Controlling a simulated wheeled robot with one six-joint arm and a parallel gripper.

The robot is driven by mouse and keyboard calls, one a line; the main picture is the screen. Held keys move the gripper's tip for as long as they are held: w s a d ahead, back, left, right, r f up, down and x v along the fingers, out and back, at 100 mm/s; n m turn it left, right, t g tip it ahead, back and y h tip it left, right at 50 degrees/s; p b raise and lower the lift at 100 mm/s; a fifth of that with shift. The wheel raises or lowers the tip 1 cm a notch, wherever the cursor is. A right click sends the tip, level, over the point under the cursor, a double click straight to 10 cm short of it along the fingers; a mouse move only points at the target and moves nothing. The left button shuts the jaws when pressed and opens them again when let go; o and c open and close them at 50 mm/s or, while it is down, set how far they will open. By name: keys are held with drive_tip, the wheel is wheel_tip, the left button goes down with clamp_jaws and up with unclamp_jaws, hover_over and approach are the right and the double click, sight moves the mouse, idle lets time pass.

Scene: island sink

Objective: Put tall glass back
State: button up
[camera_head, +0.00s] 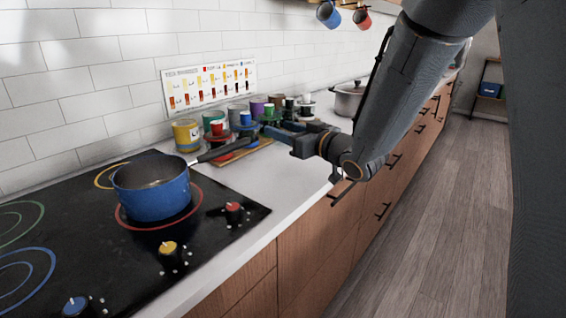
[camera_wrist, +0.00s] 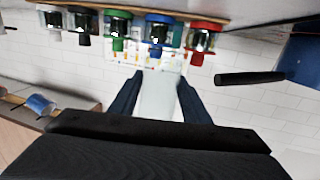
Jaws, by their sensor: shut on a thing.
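In the wrist view, my gripper (camera_wrist: 158,95) has its two dark blue fingers on either side of a pale, see-through thing that looks like the tall glass (camera_wrist: 158,98). The fingers are shut on it. In the head view, my gripper (camera_head: 272,129) reaches left over the counter, close in front of the row of jars. The glass cannot be made out clearly there.
Jars with coloured lids (camera_head: 245,119) and a yellow can (camera_head: 187,135) stand along the wall. A blue pot (camera_head: 152,190) sits on the black cooktop (camera_head: 100,265), its handle pointing toward the jars. A grey pot (camera_head: 348,98) stands further back. Mugs (camera_head: 328,14) hang above.

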drive_tip(key=shift+f, duration=3.45)
drive_tip(key=shift+f, duration=0.1)
drive_tip(key=shift+f, duration=0.1)
drive_tip(key=o, duration=1.2)
drive_tip(key=shift+c, duration=0.2)
drive_tip(key=shift+r, duration=0.25)
drive_tip(key=v, duration=1.2)
drive_tip(key=shift+d+b, duration=0.1)
drive_tip(key=shift+b, duration=0.3)
